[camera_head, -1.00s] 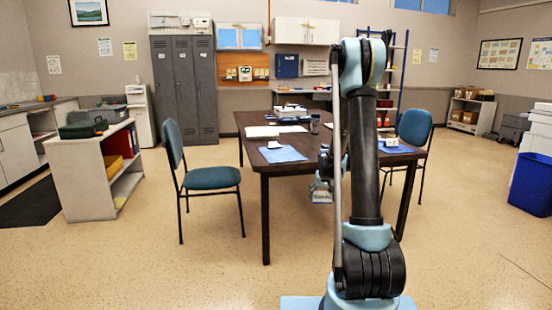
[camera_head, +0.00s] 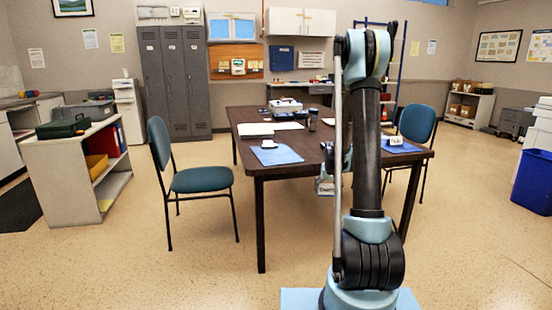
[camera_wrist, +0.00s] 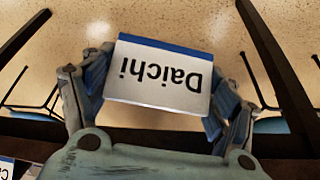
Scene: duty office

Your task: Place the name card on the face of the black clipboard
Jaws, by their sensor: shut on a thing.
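The name card (camera_wrist: 160,72) is white with a blue edge and the word "Daichi", upside down in the wrist view. My gripper (camera_wrist: 157,95) is shut on it, with one finger at each short side. In the head view the card (camera_head: 325,187) hangs beside the dark table (camera_head: 330,170), near its front edge and below the top, partly behind my arm. I cannot make out a black clipboard for certain; my arm hides part of the tabletop.
The table bears blue mats (camera_head: 277,156), white papers and a white box. Another blue mat with a card (camera_head: 393,141) lies at its right. Chairs stand left (camera_head: 201,180) and right (camera_head: 418,124). A blue bin (camera_head: 533,183) is far right. Open floor lies in front.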

